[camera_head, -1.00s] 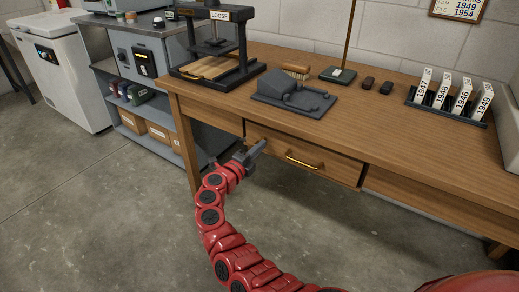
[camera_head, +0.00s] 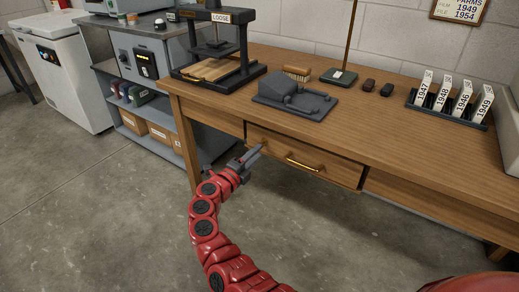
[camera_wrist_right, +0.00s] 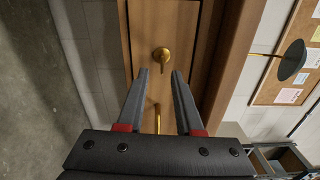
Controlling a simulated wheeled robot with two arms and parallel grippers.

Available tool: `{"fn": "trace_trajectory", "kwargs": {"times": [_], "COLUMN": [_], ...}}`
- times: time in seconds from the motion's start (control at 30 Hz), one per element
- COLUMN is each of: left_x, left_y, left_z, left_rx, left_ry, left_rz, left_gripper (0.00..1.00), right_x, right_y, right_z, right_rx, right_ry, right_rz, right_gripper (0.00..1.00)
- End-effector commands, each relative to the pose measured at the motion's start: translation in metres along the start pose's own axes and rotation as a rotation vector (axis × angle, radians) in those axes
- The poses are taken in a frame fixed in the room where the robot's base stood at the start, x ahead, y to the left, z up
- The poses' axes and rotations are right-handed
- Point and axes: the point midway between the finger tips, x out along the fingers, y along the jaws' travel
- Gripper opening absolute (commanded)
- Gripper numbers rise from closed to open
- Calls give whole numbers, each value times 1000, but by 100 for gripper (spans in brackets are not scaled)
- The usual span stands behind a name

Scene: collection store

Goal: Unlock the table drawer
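The wooden table drawer (camera_head: 335,170) is closed under the table top, with a brass handle (camera_head: 303,165) across its front. In the right wrist view, a brass turning piece (camera_wrist_right: 162,53) with a round base and a short lever sits on the drawer front (camera_wrist_right: 178,20). The brass handle (camera_wrist_right: 157,118) shows lower, between the fingers. My right gripper (camera_head: 258,149) is just in front of the drawer's left part. In the wrist view, its two fingers (camera_wrist_right: 162,75) are apart with nothing between the tips, and the brass piece lies beyond them. My left gripper is out of view.
On the table (camera_head: 390,130) stand a press (camera_head: 215,50), a grey device (camera_head: 293,95), a brush (camera_head: 297,71) and a rack of year tags (camera_head: 447,112). A shelf unit (camera_head: 140,110) is to the left. The floor in front is clear.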

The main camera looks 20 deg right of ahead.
Motion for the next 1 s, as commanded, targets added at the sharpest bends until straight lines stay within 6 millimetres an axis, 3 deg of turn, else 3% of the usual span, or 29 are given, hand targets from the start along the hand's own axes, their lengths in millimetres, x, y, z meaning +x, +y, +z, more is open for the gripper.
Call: {"fn": "trace_trajectory", "kwargs": {"times": [0.3, 0.5, 0.7, 1.0], "left_x": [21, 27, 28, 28], "left_y": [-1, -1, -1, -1], "left_z": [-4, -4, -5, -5], "left_rx": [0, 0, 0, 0], "left_ry": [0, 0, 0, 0], "left_rz": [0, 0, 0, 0], "left_gripper": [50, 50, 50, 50], "right_x": [-86, -127, -145, -147], "right_y": [-3, -1, -1, -1], "right_z": [1, 0, 1, 0], "right_rx": [1, -1, 1, 2], "right_ry": [-4, -2, -3, 0], "right_rz": [2, 1, 1, 0], "right_gripper": [35, 35, 35, 35]}}
